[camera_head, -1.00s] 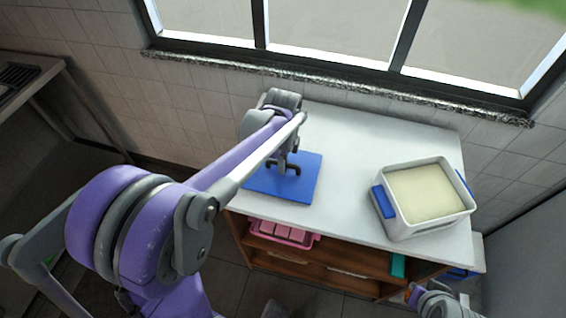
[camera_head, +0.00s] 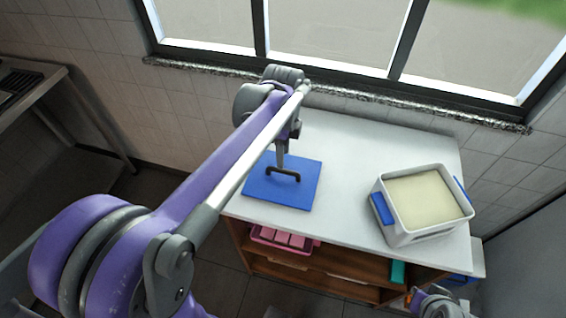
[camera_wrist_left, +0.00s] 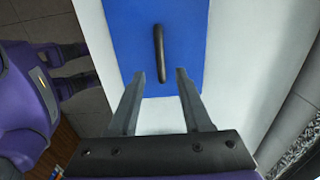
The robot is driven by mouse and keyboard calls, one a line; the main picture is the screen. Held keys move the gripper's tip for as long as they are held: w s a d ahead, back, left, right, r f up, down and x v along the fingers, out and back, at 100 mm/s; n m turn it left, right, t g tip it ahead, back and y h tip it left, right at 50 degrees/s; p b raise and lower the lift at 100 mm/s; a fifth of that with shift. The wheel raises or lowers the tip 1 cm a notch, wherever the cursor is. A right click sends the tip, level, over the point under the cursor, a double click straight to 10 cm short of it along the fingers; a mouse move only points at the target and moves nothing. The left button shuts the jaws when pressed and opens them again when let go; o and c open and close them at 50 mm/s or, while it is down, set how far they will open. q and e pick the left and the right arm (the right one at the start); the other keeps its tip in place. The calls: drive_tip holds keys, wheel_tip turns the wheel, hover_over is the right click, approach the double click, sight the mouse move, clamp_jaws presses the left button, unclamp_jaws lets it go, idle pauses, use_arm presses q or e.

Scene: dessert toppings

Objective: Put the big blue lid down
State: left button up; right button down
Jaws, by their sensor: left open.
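The big blue lid (camera_head: 292,197) lies flat on the left part of the white counter top, with its dark handle (camera_head: 284,174) facing up. It also shows in the left wrist view (camera_wrist_left: 187,30), with the handle (camera_wrist_left: 159,52) near its middle. My left gripper (camera_head: 281,160) is above the lid, just behind the handle in the head view. My right gripper (camera_head: 436,302) shows only in part at the bottom right.
A white container (camera_head: 411,239) with blue side clips and pale contents stands on the right of the counter (camera_head: 345,150). A pink tray (camera_head: 284,240) sits on the shelf below. The counter between lid and container is clear. A window sill (camera_head: 330,92) runs behind.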

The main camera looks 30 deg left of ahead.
sight(283, 170)
use_arm(q)
drive_tip(key=s+d+f+n+t, duration=0.2)
drive_tip(key=s+d+n, duration=0.1)
drive_tip(key=s+n, duration=0.4)
drive_tip(key=s+d+f+n+t, duration=0.3)
drive_tip(key=s+n, duration=0.5)
drive_tip(key=shift+s+d, duration=0.2)
drive_tip(key=shift+d, duration=0.2)
drive_tip(key=shift+f, duration=0.1)
idle(0.5)
